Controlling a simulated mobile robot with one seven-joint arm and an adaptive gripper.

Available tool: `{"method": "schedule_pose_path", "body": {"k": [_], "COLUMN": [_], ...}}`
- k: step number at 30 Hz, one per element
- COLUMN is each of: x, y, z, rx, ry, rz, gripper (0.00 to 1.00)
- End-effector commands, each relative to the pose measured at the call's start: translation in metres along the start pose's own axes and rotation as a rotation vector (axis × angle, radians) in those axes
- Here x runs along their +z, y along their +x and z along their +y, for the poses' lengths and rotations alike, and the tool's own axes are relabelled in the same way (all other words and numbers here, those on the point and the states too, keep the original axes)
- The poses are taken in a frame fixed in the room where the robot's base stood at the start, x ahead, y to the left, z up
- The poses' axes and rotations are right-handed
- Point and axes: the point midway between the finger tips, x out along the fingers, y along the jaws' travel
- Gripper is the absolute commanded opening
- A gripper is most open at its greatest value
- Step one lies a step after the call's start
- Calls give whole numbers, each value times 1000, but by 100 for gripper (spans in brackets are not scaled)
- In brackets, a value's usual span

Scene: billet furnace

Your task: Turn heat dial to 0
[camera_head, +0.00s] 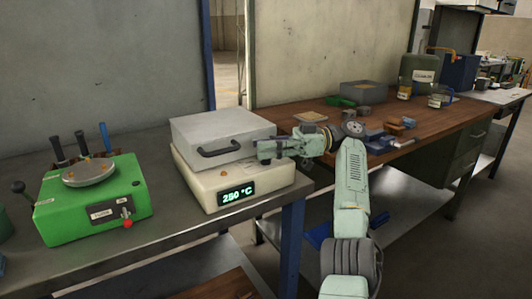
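The furnace (195,184) is a cream box with a grey lid (220,128) that has a dark handle (219,149). The lid is down. A lit display (238,194) on its front seems to read 250 °C, with a small orange mark to its left. My gripper (262,150) is at the right end of the furnace, in front of the lid's right corner and pointing left. I cannot tell whether it touches the furnace or whether its fingers are apart. I cannot make out the heat dial; my gripper may hide it.
A green device (92,212) with a round metal plate and a red-tipped lever stands left on the grey metal bench (160,232). A wooden workbench (455,115) at the right holds tools, a grey box (363,93) and a green canister (420,72). Bare bench lies between device and furnace.

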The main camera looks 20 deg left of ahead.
Motion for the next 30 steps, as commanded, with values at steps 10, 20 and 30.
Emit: {"method": "schedule_pose_path", "body": {"k": [10,20,30], "x": [-65,-80,-86], "y": [2,0,3], "z": [1,0,4], "rx": [-3,1,14], "ry": [3,0,-2], "rz": [-5,-1,4], "gripper": [28,28,28]}}
